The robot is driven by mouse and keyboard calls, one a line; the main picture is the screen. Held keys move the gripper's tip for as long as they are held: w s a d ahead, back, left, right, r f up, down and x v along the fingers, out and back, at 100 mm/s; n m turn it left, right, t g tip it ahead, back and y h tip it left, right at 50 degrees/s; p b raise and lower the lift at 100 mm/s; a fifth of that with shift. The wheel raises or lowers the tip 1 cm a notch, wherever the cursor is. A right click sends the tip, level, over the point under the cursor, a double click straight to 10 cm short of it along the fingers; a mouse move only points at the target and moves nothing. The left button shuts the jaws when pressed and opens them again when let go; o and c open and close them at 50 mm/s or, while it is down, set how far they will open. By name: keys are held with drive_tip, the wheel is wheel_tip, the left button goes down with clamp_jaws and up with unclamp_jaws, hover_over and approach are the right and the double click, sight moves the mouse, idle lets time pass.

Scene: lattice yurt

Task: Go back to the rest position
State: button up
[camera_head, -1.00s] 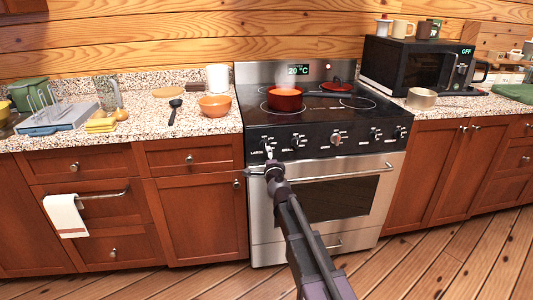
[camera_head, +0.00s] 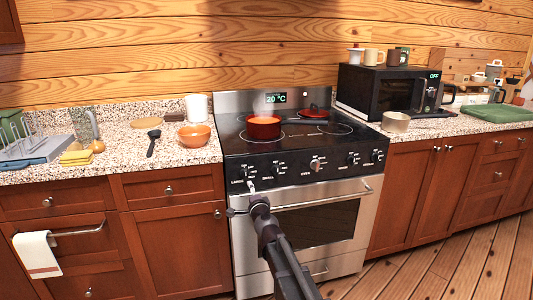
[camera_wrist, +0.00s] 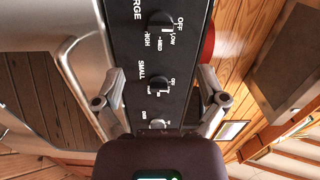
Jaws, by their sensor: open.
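My gripper (camera_head: 245,197) is in front of the stove's left side, by the knob panel and the left end of the oven handle. In the wrist view my gripper (camera_wrist: 165,95) has its two fingers spread apart, with nothing between them but the view of the panel behind. The stove (camera_head: 300,160) has a black front panel with several knobs. The wrist view shows the knob marked LARGE (camera_wrist: 160,22) and the knob marked SMALL (camera_wrist: 160,83). A red pot (camera_head: 264,128) stands on the left side of the cooktop. The display (camera_head: 276,98) reads 20 °C.
A microwave (camera_head: 395,92) with mugs on top stands right of the stove. An orange bowl (camera_head: 194,136) and a black ladle (camera_head: 154,143) lie on the left counter. A towel (camera_head: 37,255) hangs from a drawer handle (camera_head: 78,231). Wooden floor (camera_head: 440,265) is clear at right.

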drive_tip(key=s+d+f+n+g, duration=0.5)
drive_tip(key=s+f+n+g, duration=0.1)
drive_tip(key=s+f, duration=0.15)
drive_tip(key=s+d+f+n+g, duration=0.5)
drive_tip(key=s+f+n, duration=0.15)
drive_tip(key=s, duration=0.25)
drive_tip(key=s+d+f+g+h, duration=0.2)
drive_tip(key=s+d+g+h, duration=0.1)
drive_tip(key=s+d, duration=0.35)
drive_tip(key=s+d+f+g+h, duration=0.3)
drive_tip(key=s+d, duration=0.3)
drive_tip(key=d, duration=0.2)
wheel_tip(320, 180, up, 27)
drive_tip(key=p, duration=2.6)
drive_tip(key=shift+s+d+n+p, duration=0.3)
drive_tip(key=shift+s+n, duration=0.05)
